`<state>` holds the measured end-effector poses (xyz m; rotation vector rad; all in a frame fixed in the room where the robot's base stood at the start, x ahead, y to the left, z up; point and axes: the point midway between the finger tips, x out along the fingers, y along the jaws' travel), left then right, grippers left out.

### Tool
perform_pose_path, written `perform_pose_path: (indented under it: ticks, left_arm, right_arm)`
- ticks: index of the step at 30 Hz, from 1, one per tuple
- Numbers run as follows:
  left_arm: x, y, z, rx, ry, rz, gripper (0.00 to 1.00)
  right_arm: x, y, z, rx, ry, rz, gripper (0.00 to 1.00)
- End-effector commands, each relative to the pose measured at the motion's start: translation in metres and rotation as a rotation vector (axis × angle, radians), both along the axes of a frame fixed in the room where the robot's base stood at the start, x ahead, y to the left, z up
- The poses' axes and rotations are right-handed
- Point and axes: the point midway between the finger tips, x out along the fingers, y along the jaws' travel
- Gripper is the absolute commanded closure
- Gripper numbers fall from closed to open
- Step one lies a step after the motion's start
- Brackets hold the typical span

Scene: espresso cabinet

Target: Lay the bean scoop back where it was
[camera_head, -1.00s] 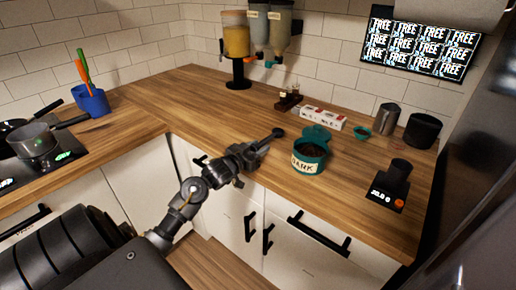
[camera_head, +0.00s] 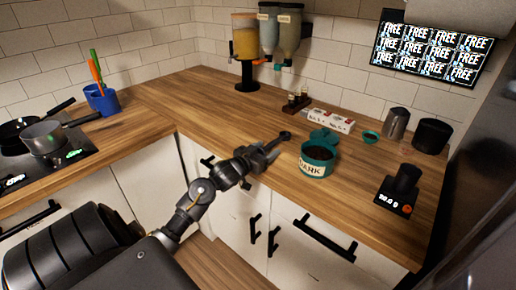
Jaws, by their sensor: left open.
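The bean scoop (camera_head: 285,135) is a small dark scoop at the counter's front, left of the teal canister (camera_head: 317,166). Its round end points away from me and its handle runs back to my left gripper (camera_head: 269,151). My left gripper is open around or just beside the handle end; I cannot tell whether it touches. The canister is open, labelled DARK, and holds dark beans. Its teal lid (camera_head: 323,136) is behind it. My right gripper is not in view.
A black scale or grinder-like device (camera_head: 400,188) stands at the right. Behind are a white and red box (camera_head: 330,120), a small teal cup (camera_head: 370,136), a metal cup (camera_head: 396,123) and a black pot (camera_head: 431,135). The counter left of the scoop (camera_head: 200,105) is clear.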

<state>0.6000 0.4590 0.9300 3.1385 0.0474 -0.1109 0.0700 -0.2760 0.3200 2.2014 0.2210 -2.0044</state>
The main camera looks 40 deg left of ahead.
Motion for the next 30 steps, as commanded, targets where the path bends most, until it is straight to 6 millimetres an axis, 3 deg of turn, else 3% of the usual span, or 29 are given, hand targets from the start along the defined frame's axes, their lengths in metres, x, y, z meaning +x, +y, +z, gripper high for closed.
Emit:
perform_pose_path:
  ticks: [1, 2, 12, 18, 30]
  left_arm:
    - [-0.002, -0.005, -0.007, -0.001, 0.027, -0.01, 0.4]
    - [-0.002, -0.005, -0.002, 0.0, 0.025, -0.011, 0.4]
    - [-0.076, -0.005, 0.004, 0.0, 0.018, -0.007, 0.4]
    - [-0.107, -0.006, 0.009, 0.0, 0.013, -0.007, 0.4]
    - [-0.12, -0.005, 0.013, 0.0, 0.007, -0.006, 0.4]
  right_arm:
    - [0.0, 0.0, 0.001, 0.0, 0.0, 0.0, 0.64]
    - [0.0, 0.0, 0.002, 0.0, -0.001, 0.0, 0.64]
    - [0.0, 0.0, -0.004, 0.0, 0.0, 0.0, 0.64]
    - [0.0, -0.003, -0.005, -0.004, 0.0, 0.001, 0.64]
    - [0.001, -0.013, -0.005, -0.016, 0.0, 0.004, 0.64]
